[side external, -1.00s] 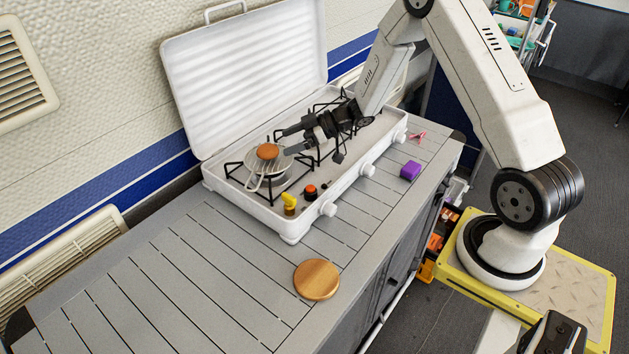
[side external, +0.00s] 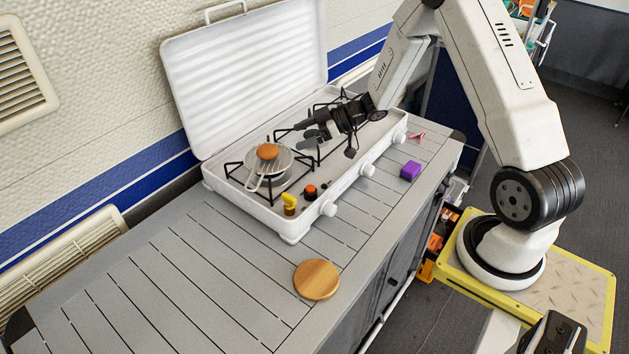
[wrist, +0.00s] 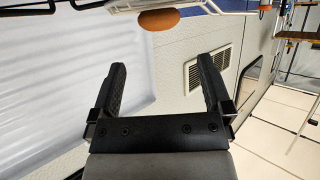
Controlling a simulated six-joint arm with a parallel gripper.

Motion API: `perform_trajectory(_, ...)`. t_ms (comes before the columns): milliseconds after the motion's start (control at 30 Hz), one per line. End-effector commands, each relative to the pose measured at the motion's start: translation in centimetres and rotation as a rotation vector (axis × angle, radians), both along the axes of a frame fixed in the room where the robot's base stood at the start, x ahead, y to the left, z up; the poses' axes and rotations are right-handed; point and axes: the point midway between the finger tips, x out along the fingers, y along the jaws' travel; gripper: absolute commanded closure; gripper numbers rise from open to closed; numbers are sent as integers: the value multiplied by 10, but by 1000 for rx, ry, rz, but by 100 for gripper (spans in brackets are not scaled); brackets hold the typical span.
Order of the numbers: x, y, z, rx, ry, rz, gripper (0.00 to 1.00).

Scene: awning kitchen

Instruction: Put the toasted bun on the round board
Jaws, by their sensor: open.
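The toasted bun (side external: 267,152) is a round orange-brown piece on a wire rack (side external: 281,160) over the left burner of the white camping stove. The bun also shows at the top edge of the wrist view (wrist: 159,19), upside down in that picture. The round wooden board (side external: 316,279) lies bare on the slatted grey counter, in front of the stove. My gripper (side external: 303,130) is above the stove, to the right of the bun and apart from it. In the wrist view my gripper (wrist: 160,82) has its two black fingers spread with nothing between them.
The stove's open lid (side external: 245,75) stands upright behind the burners. A yellow item (side external: 289,203) and a red-topped dark item (side external: 310,192) sit at the stove's front left. A purple block (side external: 410,170) and a small pink item (side external: 417,137) lie on the counter. The counter's left part is clear.

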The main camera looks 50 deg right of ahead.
Motion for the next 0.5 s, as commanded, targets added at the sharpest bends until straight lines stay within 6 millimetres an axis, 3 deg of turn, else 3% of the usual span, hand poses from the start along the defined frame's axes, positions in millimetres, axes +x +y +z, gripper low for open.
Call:
perform_trajectory(333, 15, 7, 20, -135, 25, -189, 0)
perform_trajectory(500, 10, 12, 33, -238, 98, -357, 0)
